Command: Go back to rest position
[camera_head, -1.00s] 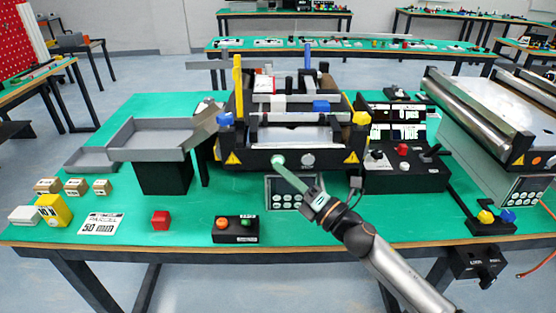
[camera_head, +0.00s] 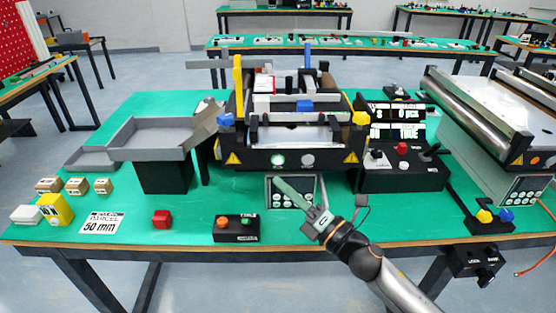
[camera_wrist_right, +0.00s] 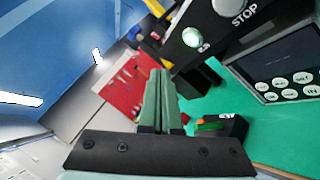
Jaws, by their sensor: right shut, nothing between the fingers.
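My right gripper (camera_head: 293,192) comes in from the lower right in the head view. Its pale green fingers are shut with nothing between them. They stand in front of the conveyor machine (camera_head: 262,160), over its grey button panel (camera_head: 306,203), and look apart from it. In the right wrist view the shut fingers (camera_wrist_right: 158,100) point toward the machine front, below the lit green button (camera_wrist_right: 192,37). That button also shows in the head view (camera_head: 278,160), left of a grey button (camera_head: 307,160). My left gripper is not in view.
A grey chute (camera_head: 155,140) stands left of the machine. A two-button box (camera_head: 236,228), a red cube (camera_head: 162,219), a parcel label (camera_head: 101,223) and several small boxes lie along the green table's front. A control box (camera_head: 405,170) and a roller conveyor (camera_head: 500,125) stand right.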

